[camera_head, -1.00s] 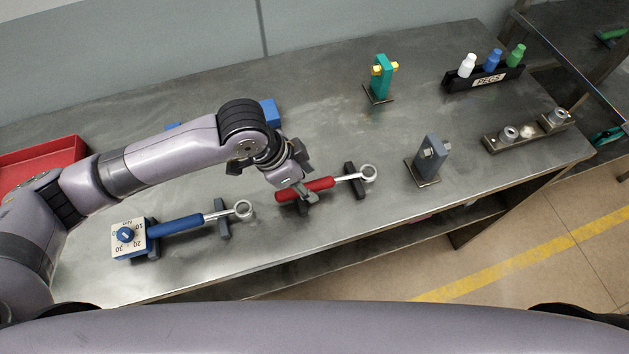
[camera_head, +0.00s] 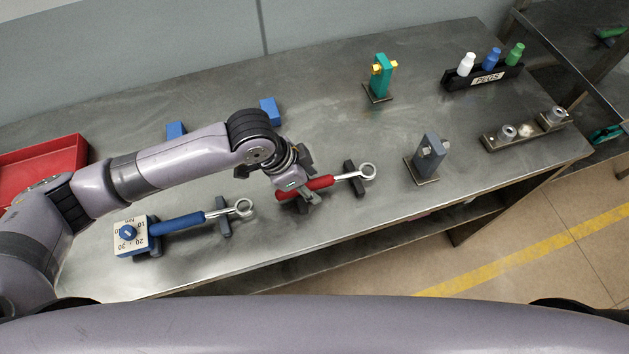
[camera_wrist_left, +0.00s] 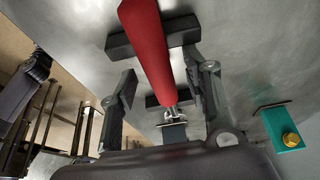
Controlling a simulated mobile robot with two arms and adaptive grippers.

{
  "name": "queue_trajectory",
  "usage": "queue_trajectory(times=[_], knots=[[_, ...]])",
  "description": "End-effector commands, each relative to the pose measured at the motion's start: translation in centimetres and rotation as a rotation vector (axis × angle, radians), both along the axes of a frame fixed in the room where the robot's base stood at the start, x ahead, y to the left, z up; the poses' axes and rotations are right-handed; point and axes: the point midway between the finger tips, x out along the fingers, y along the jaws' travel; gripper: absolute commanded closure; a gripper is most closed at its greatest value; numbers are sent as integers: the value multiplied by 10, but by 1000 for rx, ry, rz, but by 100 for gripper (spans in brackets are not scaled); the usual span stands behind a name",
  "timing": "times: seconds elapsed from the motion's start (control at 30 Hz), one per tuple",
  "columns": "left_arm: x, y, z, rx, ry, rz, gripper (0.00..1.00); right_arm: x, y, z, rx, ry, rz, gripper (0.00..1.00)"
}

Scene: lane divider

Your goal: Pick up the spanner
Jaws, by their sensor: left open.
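A spanner with a red handle (camera_head: 321,183) and a metal ring end (camera_head: 368,171) lies across dark rests on the metal bench. My left gripper (camera_head: 302,186) is open, right at the left part of the red handle. In the left wrist view the red handle (camera_wrist_left: 147,40) passes between the two spread fingers (camera_wrist_left: 162,72), with gaps at its sides. The gripper hides part of the handle in the head view. A similar blue-handled tool (camera_head: 178,224) lies to the left with its ring end on a rest. My right gripper is not in view.
A boxy dial block (camera_head: 137,236) sits at the blue tool's left end. A grey post (camera_head: 429,158) and a teal post (camera_head: 382,76) stand to the right.

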Motion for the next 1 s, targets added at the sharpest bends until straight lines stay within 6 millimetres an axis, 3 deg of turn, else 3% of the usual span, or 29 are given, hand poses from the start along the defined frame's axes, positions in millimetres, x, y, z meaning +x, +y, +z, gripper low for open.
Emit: queue_trajectory(times=[0.13, 0.8, 1.0], knots=[[0, 0, -1, 1, 0, 0, 56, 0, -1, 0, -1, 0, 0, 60], [-1, 0, -1, 1, 2, 1, 100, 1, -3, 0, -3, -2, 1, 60], [0, 0, -1, 1, 2, 1, 100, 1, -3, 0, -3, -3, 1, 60]])
